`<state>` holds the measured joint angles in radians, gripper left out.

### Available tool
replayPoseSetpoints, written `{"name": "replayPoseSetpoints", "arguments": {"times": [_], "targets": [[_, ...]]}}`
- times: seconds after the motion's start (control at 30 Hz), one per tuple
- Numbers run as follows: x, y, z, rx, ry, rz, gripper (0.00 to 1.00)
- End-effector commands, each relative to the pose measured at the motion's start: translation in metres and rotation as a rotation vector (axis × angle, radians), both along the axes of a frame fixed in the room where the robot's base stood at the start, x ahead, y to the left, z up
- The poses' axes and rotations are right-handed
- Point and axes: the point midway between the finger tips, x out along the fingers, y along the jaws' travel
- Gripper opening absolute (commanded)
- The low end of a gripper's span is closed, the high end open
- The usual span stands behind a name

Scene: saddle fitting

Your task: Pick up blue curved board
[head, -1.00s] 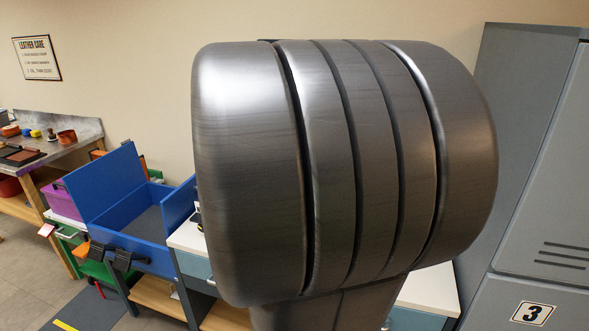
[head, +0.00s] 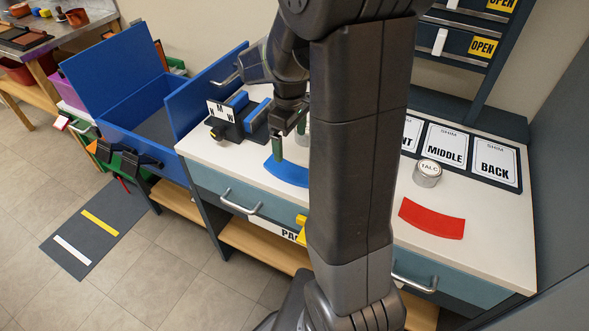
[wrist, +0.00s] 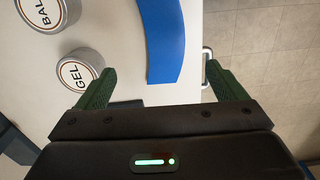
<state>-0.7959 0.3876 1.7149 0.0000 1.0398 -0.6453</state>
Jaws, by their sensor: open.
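The blue curved board (head: 287,173) lies flat on the white worktop, its right part hidden behind my arm in the head view. In the wrist view, the blue curved board (wrist: 164,42) runs down from the top edge near the drawer side of the worktop. My gripper (head: 284,142) points down over the board's left end. In the wrist view, my gripper (wrist: 165,84) has its green fingers wide apart, one on each side of the board's near end. Nothing is between the fingertips; the height gap to the board is unclear.
A tin marked GEL (wrist: 81,72) and another tin (wrist: 44,13) stand left of the board. A red curved board (head: 432,217) and a TALC tin (head: 428,173) lie right of my arm. The open blue box (head: 150,120) is left. A drawer handle (head: 240,203) juts out in front.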

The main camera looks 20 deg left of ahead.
Motion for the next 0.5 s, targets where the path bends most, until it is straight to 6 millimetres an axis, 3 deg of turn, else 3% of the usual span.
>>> {"name": "replayPoseSetpoints", "arguments": {"times": [0.1, 0.37, 0.5], "targets": [[0.0, -0.001, -0.023, -0.003, 0.002, -0.001, 0.91], [-0.001, -0.001, -0.043, -0.001, 0.001, -0.002, 0.91], [-0.005, -0.003, -0.063, -0.003, 0.002, -0.002, 0.91]]}}
